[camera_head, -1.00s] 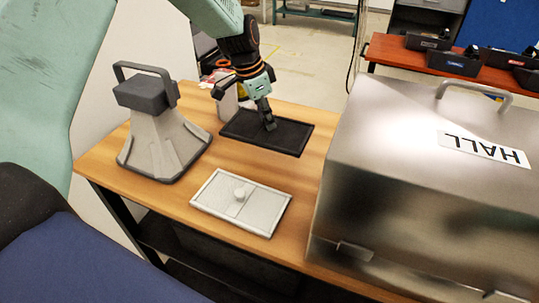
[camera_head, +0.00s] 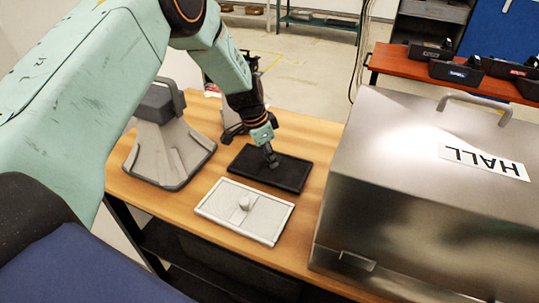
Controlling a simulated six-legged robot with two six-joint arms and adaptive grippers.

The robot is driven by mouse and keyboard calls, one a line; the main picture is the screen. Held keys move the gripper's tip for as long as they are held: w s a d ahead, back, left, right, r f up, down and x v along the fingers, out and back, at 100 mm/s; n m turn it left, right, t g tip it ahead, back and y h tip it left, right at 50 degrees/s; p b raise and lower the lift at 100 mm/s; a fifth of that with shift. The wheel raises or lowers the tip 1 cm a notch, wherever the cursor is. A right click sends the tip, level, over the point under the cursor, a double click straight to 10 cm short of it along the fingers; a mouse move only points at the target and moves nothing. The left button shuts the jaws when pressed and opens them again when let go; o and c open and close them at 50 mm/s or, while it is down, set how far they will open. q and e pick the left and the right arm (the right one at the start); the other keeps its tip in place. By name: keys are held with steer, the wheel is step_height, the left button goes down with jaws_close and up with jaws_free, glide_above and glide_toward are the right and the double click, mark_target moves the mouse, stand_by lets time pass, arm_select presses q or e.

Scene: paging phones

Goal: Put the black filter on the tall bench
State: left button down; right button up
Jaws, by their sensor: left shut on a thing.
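The black filter (camera_head: 290,176) is a flat dark rectangular panel with a raised rim. It is over the wooden bench (camera_head: 168,207), just behind the pale panel. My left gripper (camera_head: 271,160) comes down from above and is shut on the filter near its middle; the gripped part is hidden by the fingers. The filter looks about level. I cannot tell whether it touches the wood or hangs a little above it. My right gripper is not in view. I cannot tell which bench is the tall one.
A pale panel with a round knob (camera_head: 244,203) lies in front of the filter. A grey handled stand (camera_head: 165,155) is at left. A large metal box marked HALL (camera_head: 420,200) blocks the right. A red bench (camera_head: 393,57) with black bins (camera_head: 456,73) stands behind.

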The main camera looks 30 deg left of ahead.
mark_target(260, 169)
arm_select(q)
steer(key=shift+s+a+f, duration=0.1)
steer(key=shift+f, duration=0.1)
steer(key=c, duration=1.5)
jaws_free()
steer(key=o, duration=0.4)
steer(key=shift+w+d, duration=0.2)
steer(key=shift+d, duration=0.05)
steer(key=shift+s+a, duration=0.15)
steer(key=shift+a, duration=0.05)
steer(key=shift+r, duration=0.5)
steer(key=b+v, duration=0.1)
steer(key=v, duration=1)
steer(key=shift+r, duration=0.15)
